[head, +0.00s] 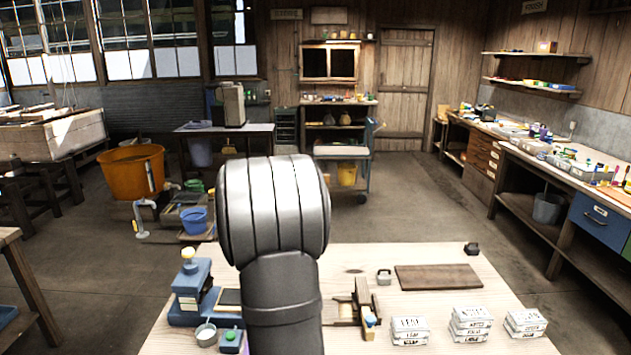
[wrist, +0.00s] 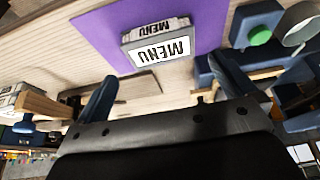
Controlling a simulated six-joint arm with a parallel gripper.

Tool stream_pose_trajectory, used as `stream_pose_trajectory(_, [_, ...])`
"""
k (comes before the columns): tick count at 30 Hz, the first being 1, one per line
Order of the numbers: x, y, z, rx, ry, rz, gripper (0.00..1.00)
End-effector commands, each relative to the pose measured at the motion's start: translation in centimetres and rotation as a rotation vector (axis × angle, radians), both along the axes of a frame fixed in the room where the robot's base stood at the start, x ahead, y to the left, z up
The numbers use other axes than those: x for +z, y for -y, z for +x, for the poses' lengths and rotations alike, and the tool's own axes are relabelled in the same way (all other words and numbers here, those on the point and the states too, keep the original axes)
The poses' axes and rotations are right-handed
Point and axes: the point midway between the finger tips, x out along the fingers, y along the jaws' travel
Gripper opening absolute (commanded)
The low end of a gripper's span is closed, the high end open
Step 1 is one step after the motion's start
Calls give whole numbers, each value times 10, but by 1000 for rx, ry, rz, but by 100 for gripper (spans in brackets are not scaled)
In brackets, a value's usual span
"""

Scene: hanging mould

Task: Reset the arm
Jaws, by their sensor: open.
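In the wrist view my gripper (wrist: 162,75) is open, its two blue fingers spread apart with nothing between them. Beyond the fingertips, a pale block with a "MENU" face (wrist: 162,53) rests on a purple mat (wrist: 98,32). The fingers look clear of the block.
On the pale table (head: 350,258) stand a blue press (head: 189,285), a metal cup (head: 206,335), a green-buttoned box (head: 232,341), a wooden jig (head: 352,306), a brown board (head: 438,278) and stacks of lettered blocks (head: 470,324).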

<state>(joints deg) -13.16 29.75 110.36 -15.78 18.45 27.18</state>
Motion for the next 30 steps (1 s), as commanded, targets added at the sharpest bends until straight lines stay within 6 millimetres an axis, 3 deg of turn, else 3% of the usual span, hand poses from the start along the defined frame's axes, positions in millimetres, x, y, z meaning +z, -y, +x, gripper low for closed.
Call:
stream_pose_trajectory(14, [-63, 0, 25, 1, -2, 0, 100])
stream_pose_trajectory(22, [-18, 0, 26, -1, 6, 1, 100])
stream_pose_trajectory(30, [9, 45, 9, -5, 3, 1, 100])
